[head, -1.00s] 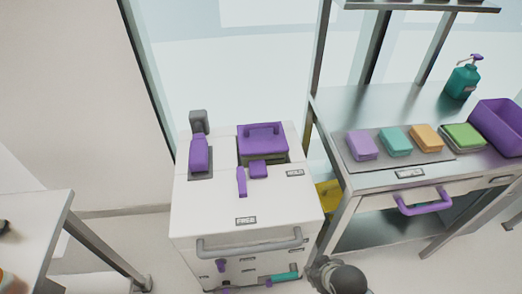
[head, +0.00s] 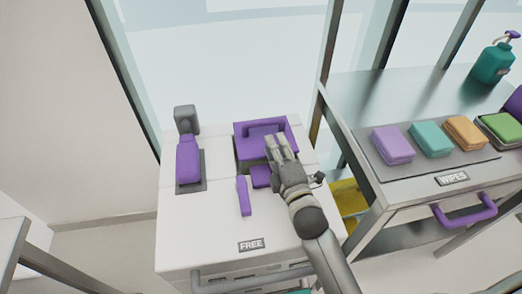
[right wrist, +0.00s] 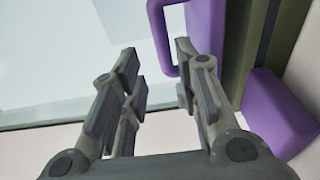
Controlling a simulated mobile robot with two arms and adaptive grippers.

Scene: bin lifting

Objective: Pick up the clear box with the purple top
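The box with the purple top (head: 245,131) sits at the back right of the white cart, with a loop handle on its top. In the right wrist view its purple handle (right wrist: 156,38) shows at the top, by the tip of the right-hand finger. My right gripper (head: 277,144) is over the front right part of the box and hides some of it. In the right wrist view the gripper (right wrist: 155,60) is open, with nothing held between its fingers. I cannot tell whether it touches the box. My left gripper is not in view.
A small purple block (head: 261,177) and a purple stick (head: 243,196) lie in front of the box. A purple bottle-like item (head: 188,160) stands on the left of the cart (head: 210,230). A metal table (head: 375,103) with coloured sponges is to the right.

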